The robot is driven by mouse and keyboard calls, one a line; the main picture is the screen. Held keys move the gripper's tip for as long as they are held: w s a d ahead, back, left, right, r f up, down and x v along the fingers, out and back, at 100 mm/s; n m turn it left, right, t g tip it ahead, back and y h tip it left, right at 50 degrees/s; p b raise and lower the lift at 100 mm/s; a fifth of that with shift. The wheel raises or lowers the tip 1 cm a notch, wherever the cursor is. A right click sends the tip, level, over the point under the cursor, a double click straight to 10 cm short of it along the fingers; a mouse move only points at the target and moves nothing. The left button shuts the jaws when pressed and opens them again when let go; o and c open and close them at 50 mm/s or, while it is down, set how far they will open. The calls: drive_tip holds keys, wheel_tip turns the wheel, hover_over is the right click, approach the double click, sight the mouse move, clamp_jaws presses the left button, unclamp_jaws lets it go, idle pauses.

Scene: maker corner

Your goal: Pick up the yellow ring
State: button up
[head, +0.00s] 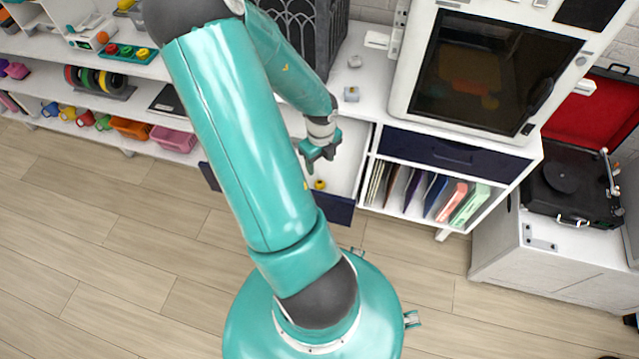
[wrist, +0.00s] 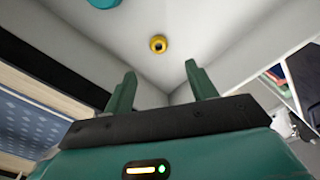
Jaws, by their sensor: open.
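The yellow ring (wrist: 158,44) lies on the light floor of an open drawer, near a corner, with its dark hole showing in the wrist view. In the head view the yellow ring (head: 319,184) shows small inside the drawer (head: 343,172), close to its dark blue front. My gripper (head: 318,152) is above the drawer, apart from the ring. In the wrist view the two teal fingers of my gripper (wrist: 157,92) are spread with nothing between them. The ring appears beyond the fingertips.
A teal round thing (wrist: 104,3) shows at the top edge of the wrist view. The drawer walls stand on both sides of the ring. A shelf of folders (head: 432,195) is right of the drawer, below a closed dark blue drawer (head: 450,153).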

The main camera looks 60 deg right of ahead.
sight(320, 180)
wheel_tip(320, 180, down, 10)
drive_tip(key=shift+a+f, duration=0.1)
idle(0.4)
drive_tip(key=c, duration=1.1)
